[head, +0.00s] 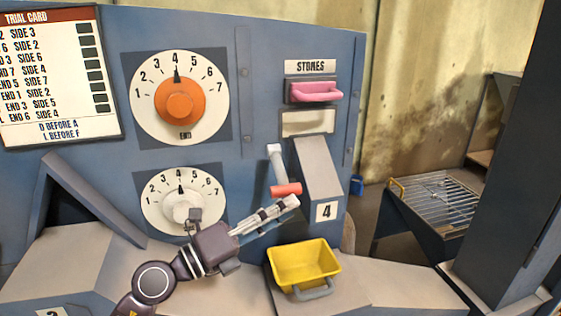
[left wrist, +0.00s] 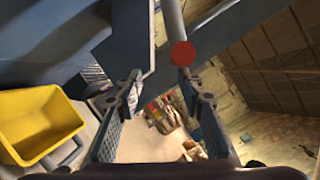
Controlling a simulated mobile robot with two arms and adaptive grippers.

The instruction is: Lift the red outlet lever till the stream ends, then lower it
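The red outlet lever grip (head: 286,189) hangs at the end of a pale grey arm (head: 276,160), left of the grey chute (head: 318,165) marked 4. In the left wrist view the round red end of the lever (left wrist: 182,53) shows just beyond the fingertips, nearer the right finger. My left gripper (head: 292,203) is just below the red grip in the head view. Its fingers (left wrist: 161,80) are apart with nothing between them. A yellow bucket (head: 304,265) stands below the chute; it also shows in the left wrist view (left wrist: 38,122). No stream is visible.
The blue panel carries an orange-knob dial (head: 180,100), a white-knob dial (head: 182,205), a trial card (head: 55,75) and a pink handle (head: 316,91) under a STONES label. A wire rack (head: 435,198) stands at the right. Pale ledge space lies right of the bucket.

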